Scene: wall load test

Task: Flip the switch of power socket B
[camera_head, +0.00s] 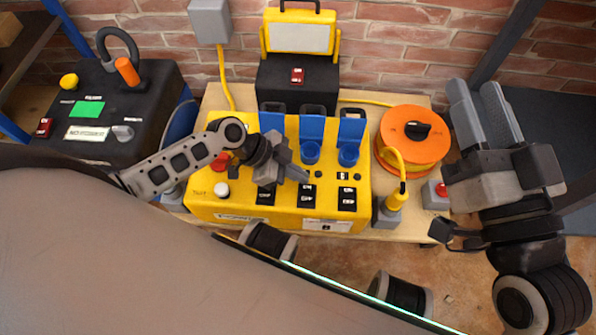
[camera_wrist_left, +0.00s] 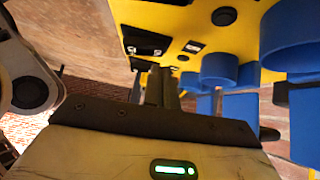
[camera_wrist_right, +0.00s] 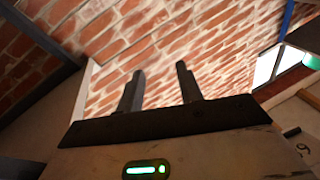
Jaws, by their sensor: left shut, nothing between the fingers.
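The yellow power box (camera_head: 205,198) stands on a wooden table. It has a row of blue-capped sockets, and the middle blue socket (camera_head: 310,152) and right blue socket (camera_head: 348,155) show clearly. Black rocker switches line its front: left switch (camera_head: 265,195), middle switch (camera_head: 307,195) and right switch (camera_head: 347,199). I cannot read which is B. My left gripper (camera_head: 303,176) is shut and empty above the box, its tips just behind the middle switch; contact is unclear. In the left wrist view its fingers (camera_wrist_left: 162,84) point at the yellow panel. My right gripper (camera_head: 474,88) is open and empty, raised at the right.
An orange cable reel (camera_head: 392,146) and a grey box with a red button (camera_head: 437,197) stand right of the power box. A black case (camera_head: 298,78) with a yellow-framed panel is behind it. A black machine (camera_head: 125,110) stands left. A brick wall (camera_head: 400,40) closes the back.

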